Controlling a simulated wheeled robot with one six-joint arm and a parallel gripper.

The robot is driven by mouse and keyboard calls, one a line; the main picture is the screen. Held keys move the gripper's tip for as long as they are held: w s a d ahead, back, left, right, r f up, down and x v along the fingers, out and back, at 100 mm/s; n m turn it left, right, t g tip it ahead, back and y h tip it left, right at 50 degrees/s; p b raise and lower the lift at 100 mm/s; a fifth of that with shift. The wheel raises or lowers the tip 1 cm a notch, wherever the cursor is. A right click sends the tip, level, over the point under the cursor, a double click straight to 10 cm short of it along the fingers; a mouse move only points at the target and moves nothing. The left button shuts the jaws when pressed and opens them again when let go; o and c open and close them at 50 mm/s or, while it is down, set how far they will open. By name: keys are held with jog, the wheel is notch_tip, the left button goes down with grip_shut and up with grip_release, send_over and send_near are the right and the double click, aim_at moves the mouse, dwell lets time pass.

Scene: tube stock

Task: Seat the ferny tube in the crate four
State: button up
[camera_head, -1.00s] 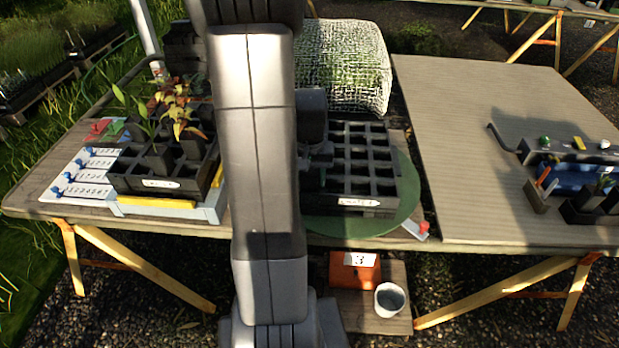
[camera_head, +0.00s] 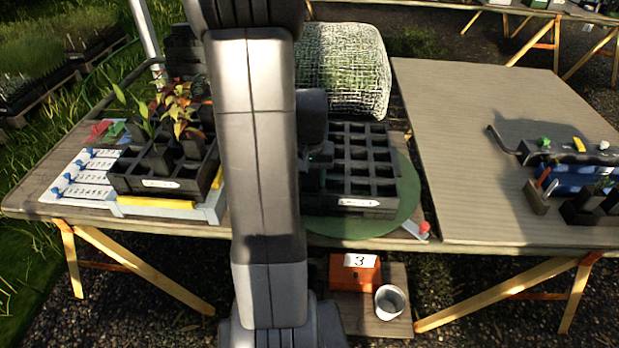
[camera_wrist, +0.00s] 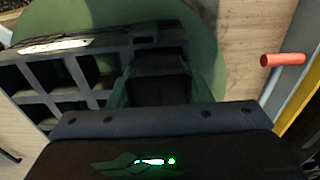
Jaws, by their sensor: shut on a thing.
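My gripper (camera_wrist: 160,92) is shut on a dark square tube (camera_wrist: 158,66) in the wrist view. No foliage of this tube shows, so I cannot tell that it is the ferny one. Beside it is a black crate (camera_wrist: 22,72) with square, mostly empty cells. In the head view this crate (camera_head: 372,203) sits on a round green board; its white label is too small to read surely. The tube is at the crate's edge in the wrist view; I cannot tell whether it is inside a cell. My arm hides the crate's left part and most of the gripper in the head view.
Another black crate (camera_head: 158,184) with leafy tubes stands at left, beside a white numbered board (camera_head: 78,190). A mesh-covered roll (camera_head: 345,68) lies behind the green board (camera_head: 408,205). A red-ended peg (camera_head: 423,227) is at the table's front edge. The right table's middle (camera_head: 470,130) is clear.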

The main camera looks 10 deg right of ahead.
jog(key=o, duration=1)
jog(key=shift+s+a+f+g, duration=0.15)
jog(key=shift+s+f, duration=0.15)
jog(key=shift+f, duration=0.3)
jog(key=shift+s+a+f+g, duration=0.15)
jog(key=shift+s+f, duration=0.1)
jog(key=shift+f, duration=0.35)
jog(key=shift+o, duration=0.7)
jog(key=r, duration=0.2)
jog(key=w+r, duration=0.1)
jog(key=r, duration=0.1)
jog(key=shift+w+d+r, duration=0.15)
jog(key=shift+d+r, duration=0.05)
notch_tip(320, 180, up, 12)
jog(key=p, duration=0.1)
jog(key=shift+s+f, duration=0.15)
jog(key=shift+s, duration=0.3)
jog(key=shift+f, duration=0.1)
jog(key=f, duration=1.3)
jog(key=shift+w+d, duration=0.1)
jog(key=shift+w, duration=0.25)
jog(key=shift+r, duration=0.1)
